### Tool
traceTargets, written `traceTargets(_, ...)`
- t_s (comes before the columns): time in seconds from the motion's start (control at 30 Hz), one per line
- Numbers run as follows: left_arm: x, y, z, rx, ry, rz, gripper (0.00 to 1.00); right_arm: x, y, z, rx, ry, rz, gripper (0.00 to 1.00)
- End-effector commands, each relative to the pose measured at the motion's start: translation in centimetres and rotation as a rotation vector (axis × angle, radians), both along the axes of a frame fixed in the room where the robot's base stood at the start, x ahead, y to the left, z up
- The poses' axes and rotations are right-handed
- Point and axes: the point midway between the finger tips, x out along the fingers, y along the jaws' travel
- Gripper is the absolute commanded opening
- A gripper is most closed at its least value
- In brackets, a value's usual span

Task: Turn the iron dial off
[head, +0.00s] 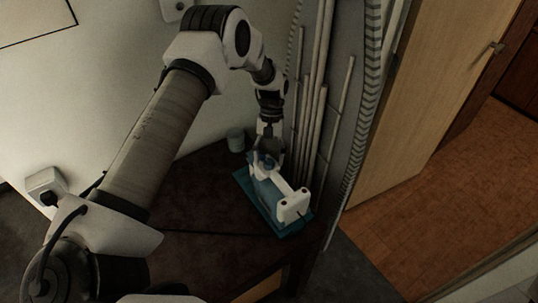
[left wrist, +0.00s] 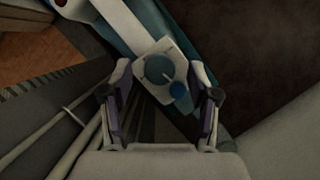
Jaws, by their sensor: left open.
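A white and teal iron (head: 280,193) lies on a dark brown table, on a teal base. My left gripper (head: 266,154) is open over this end of the iron. In the left wrist view its two fingers (left wrist: 164,79) stand on either side of the dial, with gaps to it. Whether the fingertips touch the iron cannot be told. My right gripper is not in view.
A small pale blue-grey cup (head: 236,140) stands at the table's back edge. Several upright pale poles (head: 313,110) stand close behind the gripper. The dark table top (head: 190,200) is clear left of the iron. A wooden door (head: 445,90) is at the right.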

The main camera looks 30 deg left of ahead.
Motion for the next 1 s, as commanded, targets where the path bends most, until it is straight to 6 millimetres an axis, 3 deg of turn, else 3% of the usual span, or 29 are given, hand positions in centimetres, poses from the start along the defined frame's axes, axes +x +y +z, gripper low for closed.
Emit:
traceTargets(0.27, -0.18, -0.10, -0.53, 0.000, -0.001, 0.000, 0.61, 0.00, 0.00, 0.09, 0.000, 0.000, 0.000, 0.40)
traceTargets(0.43, -0.17, -0.10, -0.52, 0.000, -0.001, 0.000, 0.04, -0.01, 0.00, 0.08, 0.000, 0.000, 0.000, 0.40)
traceTargets(0.47, -0.17, -0.10, -0.52, 0.000, -0.001, 0.000, 0.00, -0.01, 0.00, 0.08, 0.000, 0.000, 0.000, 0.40)
traceTargets(1.0, -0.19, -0.01, -0.50, 0.000, -0.001, 0.095, 0.00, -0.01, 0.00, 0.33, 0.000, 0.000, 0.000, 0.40)
